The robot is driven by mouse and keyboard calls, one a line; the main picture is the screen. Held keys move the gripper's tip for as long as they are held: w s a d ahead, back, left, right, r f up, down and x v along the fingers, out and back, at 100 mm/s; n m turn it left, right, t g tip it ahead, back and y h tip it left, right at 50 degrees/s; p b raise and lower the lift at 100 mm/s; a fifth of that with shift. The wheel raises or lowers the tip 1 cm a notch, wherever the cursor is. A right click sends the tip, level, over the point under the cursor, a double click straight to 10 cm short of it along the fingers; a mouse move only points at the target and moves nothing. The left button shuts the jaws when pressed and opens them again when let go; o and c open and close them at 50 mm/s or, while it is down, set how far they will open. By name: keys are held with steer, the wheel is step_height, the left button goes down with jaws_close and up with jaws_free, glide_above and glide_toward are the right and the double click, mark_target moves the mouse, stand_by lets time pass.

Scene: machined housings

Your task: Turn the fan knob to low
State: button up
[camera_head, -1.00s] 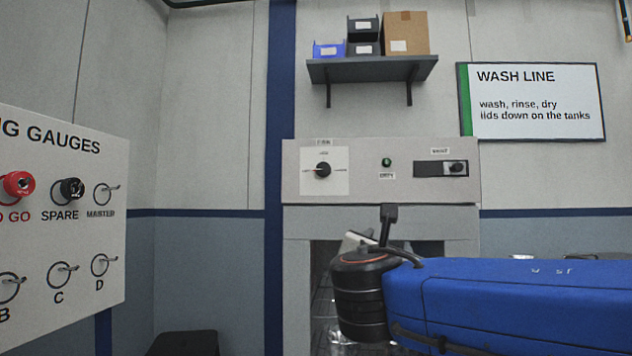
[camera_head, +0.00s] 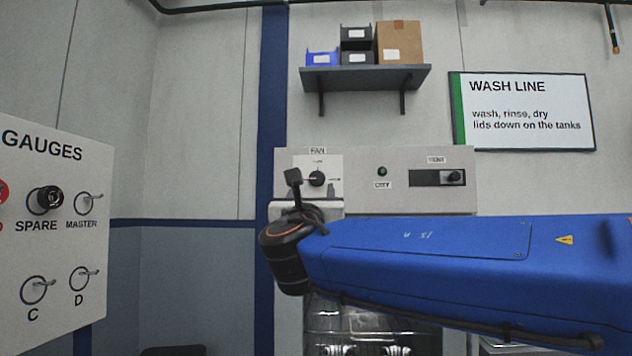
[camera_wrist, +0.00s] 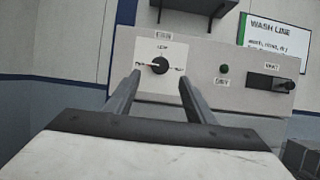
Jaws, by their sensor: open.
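The fan knob (camera_head: 317,179) is a small black round knob on a white plate under a FAN label, at the left of a grey control panel (camera_head: 360,160). In the wrist view the knob (camera_wrist: 159,65) has a red mark on its left side, and small labels stand left, above and right of it. My gripper (camera_wrist: 157,84) is open, with its two dark fingers reaching toward the plate and the knob between and beyond them. The fingers look apart from the knob.
A green lamp (camera_head: 382,171) and a dark slide switch with a black knob (camera_head: 453,177) sit to the right on the same panel. A shelf (camera_head: 365,77) with bins and a box hangs above. A gauge board (camera_head: 60,240) stands at the left.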

mark_target(317, 178)
steer(key=x, duration=0.9)
steer(key=shift+w+d+r, duration=0.1)
steer(key=shift+w, duration=0.15)
steer(key=shift+c, duration=0.4)
steer(key=c, duration=0.9)
